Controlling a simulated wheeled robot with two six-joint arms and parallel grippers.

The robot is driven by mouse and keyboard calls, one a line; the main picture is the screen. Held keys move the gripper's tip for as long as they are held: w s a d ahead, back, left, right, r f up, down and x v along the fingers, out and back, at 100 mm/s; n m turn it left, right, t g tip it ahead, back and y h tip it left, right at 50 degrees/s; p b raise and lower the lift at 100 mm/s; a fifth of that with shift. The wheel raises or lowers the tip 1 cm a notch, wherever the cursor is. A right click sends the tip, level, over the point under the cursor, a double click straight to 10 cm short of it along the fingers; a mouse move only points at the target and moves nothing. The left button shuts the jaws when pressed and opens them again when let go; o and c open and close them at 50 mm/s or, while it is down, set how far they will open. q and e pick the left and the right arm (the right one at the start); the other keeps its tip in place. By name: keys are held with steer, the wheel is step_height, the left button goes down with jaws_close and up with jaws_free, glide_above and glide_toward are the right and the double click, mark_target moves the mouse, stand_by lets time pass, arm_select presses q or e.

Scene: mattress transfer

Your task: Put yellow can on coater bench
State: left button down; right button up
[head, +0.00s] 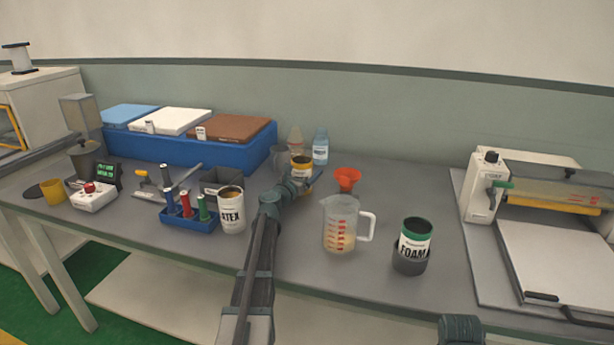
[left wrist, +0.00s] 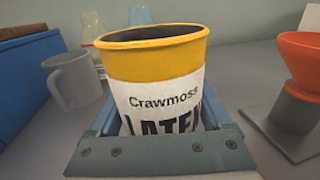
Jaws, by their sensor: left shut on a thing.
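The yellow can (head: 301,168) has a yellow top band and a white label. In the left wrist view the can (left wrist: 155,60) stands upright, open at the top, with "Crawmoss" and a partly covered "LATEX" on the label. My left gripper (head: 298,187) is shut on it, and its jaw pieces (left wrist: 160,150) hide the can's lower part. I cannot tell whether the can's base touches the table. A white machine (head: 484,188) with a roller and a pale flat bed (head: 560,265), perhaps the coater, stands at the right.
On the grey table (head: 300,258), near my left arm, are a measuring jug (head: 340,235), an orange funnel (head: 347,177), a FOAM can (head: 413,245) and a white LATEX can (head: 231,212). A blue bin (head: 235,152) and bottles (head: 320,147) stand behind. Bare table lies around the FOAM can.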

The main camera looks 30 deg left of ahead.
arm_select(q)
steer(key=shift+f, duration=0.15)
jaws_free()
steer(key=shift+r, duration=0.2)
steer(key=shift+s, duration=0.3)
steer(key=s, duration=1.1)
steer(key=shift+s+d, duration=0.2)
steer(key=shift+d, duration=0.05)
